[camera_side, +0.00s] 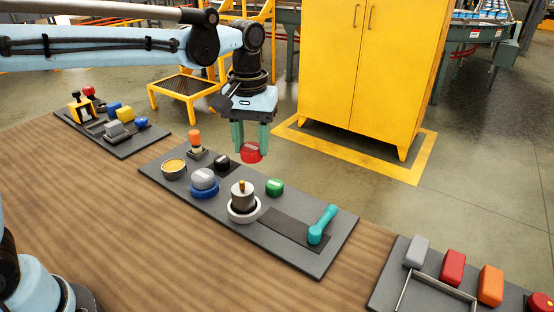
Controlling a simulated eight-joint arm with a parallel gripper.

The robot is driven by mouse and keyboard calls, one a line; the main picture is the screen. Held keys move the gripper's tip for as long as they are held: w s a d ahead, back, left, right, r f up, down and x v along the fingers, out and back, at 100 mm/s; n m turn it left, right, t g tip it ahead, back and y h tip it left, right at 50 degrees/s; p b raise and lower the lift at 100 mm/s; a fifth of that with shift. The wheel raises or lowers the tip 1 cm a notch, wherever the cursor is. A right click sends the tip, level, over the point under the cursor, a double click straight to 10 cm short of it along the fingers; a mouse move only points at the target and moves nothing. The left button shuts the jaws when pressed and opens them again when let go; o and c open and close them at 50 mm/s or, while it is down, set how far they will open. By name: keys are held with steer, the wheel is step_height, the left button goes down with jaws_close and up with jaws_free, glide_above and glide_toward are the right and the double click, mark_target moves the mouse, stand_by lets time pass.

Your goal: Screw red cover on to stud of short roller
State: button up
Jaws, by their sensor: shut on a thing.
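My gripper (251,137) points down with green fingers, shut on the red cover (251,153). It holds the cover in the air above the back edge of the middle grey board. The short roller (242,198) is a metal cylinder standing upright in a white ring (243,211) on that board. A brass-coloured stud (241,185) sticks up from its top. The cover is apart from the stud, higher and further back in the picture. The underside of the cover cannot be seen.
The middle board (290,262) also bears a teal-handled tool (321,225), a green part (274,187), a grey part on a blue ring (204,184), a black part (222,163), a round tan-topped container (174,168) and an orange-topped part (194,137). Bare wood lies in front.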

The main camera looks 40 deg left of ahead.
steer(key=shift+s+a+r, duration=0.1)
steer(key=shift+s+a, duration=0.65)
steer(key=shift+s, duration=0.25)
glide_above(241, 187)
steer(key=shift+w+a+f, duration=0.1)
steer(key=shift+w+f, duration=0.1)
steer(key=shift+f, duration=1.15)
steer(key=shift+w+f, duration=0.2)
steer(key=shift+f, duration=1.15)
steer(key=shift+f, duration=0.85)
steer(key=m, duration=0.6)
steer(key=shift+a+m, duration=0.15)
steer(key=shift+m, duration=0.65)
steer(key=shift+m, duration=1.4)
